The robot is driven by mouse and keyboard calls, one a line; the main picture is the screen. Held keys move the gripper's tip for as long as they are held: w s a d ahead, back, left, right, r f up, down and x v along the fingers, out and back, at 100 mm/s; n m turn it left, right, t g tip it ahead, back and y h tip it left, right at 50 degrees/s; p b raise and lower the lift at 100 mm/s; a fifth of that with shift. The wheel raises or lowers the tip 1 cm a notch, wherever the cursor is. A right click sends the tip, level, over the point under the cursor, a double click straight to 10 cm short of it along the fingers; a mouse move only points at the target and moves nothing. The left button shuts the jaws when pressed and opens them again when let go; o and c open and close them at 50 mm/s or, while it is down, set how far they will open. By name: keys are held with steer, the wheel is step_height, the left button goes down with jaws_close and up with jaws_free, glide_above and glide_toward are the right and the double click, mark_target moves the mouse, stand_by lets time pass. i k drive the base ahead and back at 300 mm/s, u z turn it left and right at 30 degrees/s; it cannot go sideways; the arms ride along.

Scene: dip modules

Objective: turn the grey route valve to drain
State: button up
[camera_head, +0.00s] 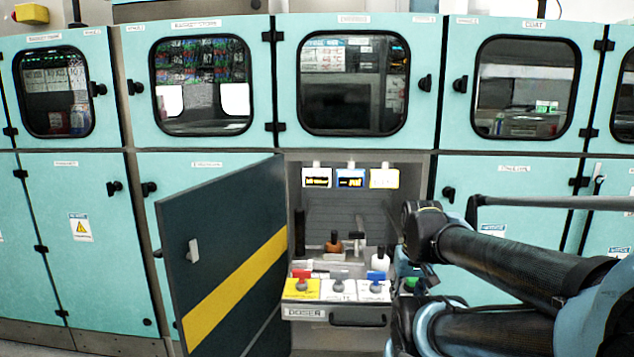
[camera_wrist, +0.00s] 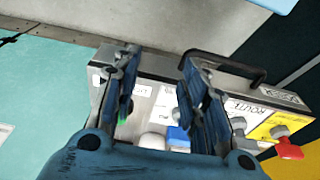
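The grey route valve (camera_head: 339,284) sits on a white label on the drawer, between a red valve (camera_head: 301,280) and a blue valve (camera_head: 376,283). In the wrist view the grey valve (camera_wrist: 238,124) is right of my gripper (camera_wrist: 158,60), by the "ROUTE" label. My gripper is open, with its two fingers apart over the drawer's blue and green end. No finger is seen on the grey knob. In the head view my arm hides most of the gripper. The drain marking cannot be read.
The drawer (camera_head: 307,312) is pulled out, with a front handle (camera_head: 358,321). A dark door with a yellow stripe (camera_head: 232,292) stands open on the left. A brown bottle (camera_head: 333,243) and a white bottle (camera_head: 380,259) stand behind the valves. A green valve (camera_wrist: 122,121) is near the left finger.

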mark_target(338, 275)
steer(key=z, duration=0.6)
steer(key=k, duration=1.9)
steer(key=u, duration=0.6)
steer(key=i, duration=1)
